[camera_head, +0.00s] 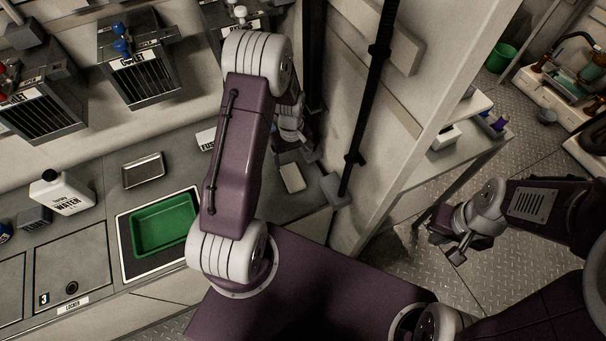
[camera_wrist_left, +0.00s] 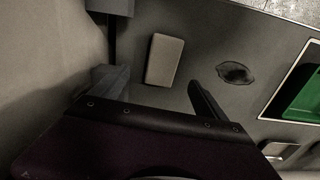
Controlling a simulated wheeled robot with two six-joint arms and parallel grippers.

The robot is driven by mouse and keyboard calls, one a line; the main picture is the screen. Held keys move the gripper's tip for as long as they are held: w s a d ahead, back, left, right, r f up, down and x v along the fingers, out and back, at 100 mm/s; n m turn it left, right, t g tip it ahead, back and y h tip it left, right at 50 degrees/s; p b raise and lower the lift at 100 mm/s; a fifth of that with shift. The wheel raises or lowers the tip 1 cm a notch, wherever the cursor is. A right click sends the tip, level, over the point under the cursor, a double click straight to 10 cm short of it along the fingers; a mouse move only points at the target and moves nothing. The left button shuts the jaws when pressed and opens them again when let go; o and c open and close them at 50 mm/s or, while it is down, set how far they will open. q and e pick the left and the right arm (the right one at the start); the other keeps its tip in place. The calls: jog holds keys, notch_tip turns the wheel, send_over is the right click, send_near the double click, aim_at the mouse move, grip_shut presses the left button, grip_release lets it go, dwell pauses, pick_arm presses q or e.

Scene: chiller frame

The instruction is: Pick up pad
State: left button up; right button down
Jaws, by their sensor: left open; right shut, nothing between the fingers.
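The pad (camera_head: 292,177) is a small pale beige block lying flat on the grey counter, near the wall post. In the left wrist view the pad (camera_wrist_left: 165,60) lies just beyond the fingertips, roughly between their lines, with clear counter around it. My left gripper (camera_wrist_left: 158,88) is open and empty, with one finger on each side of the view. In the head view my left gripper (camera_head: 298,150) is beside the pad, partly hidden by my own arm. My right gripper (camera_head: 449,246) is shut and empty, out to the right over the floor.
A green tray (camera_head: 163,224) sits in a framed recess left of my left arm. A small metal tray (camera_head: 143,171) and a white water bottle (camera_head: 62,192) stand further left. A dark pole (camera_head: 367,110) rises close to the pad. A dark stain (camera_wrist_left: 235,72) marks the counter.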

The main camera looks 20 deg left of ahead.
aim_at(292, 176)
pick_arm(q)
notch_tip(292, 176, down, 4)
jog(key=shift+s+a+r, duration=0.1)
jog(key=f, duration=0.4)
jog(key=shift+s+f, duration=0.25)
jog(key=shift+s, duration=0.05)
jog(key=shift+w+f, duration=0.15)
jog(key=shift+f, duration=0.2)
jog(key=c, duration=1.4)
jog(key=shift+c, duration=0.2)
jog(key=shift+r, duration=0.2)
notch_tip(292, 176, up, 10)
